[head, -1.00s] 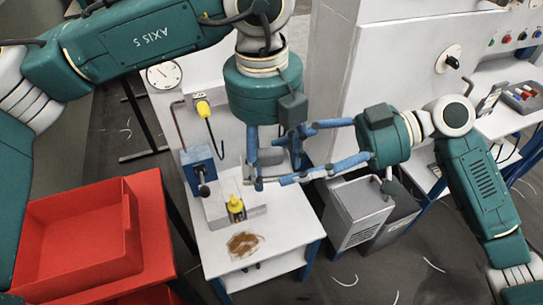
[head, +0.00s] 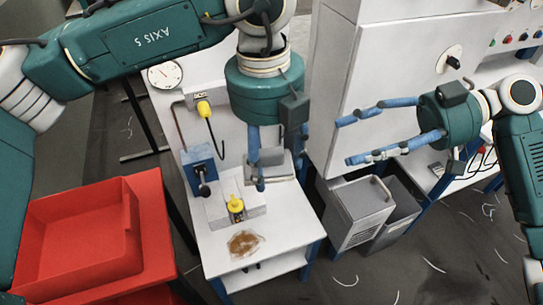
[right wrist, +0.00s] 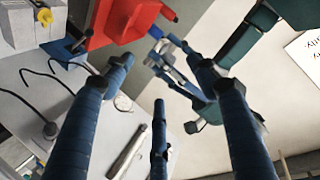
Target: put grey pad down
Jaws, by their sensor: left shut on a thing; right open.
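The grey pad (head: 286,171) is a small flat light-grey piece in the head view. My left gripper (head: 272,166) points down and is shut on it, above the back right part of the white bench (head: 215,262). The fingers cover part of the pad. My right gripper (head: 352,141) is open and empty, to the right of the pad and apart from it. In the right wrist view, the blue fingers of my left gripper (right wrist: 172,62) show at upper middle; the pad is hard to make out there.
A yellow-topped device (head: 236,206) sits on a pale block on the bench, beside a blue fixture (head: 199,168). A brown stain (head: 244,243) lies near the bench front. A red bin (head: 75,240) stands left. Grey containers (head: 357,212) stand on the floor to the right.

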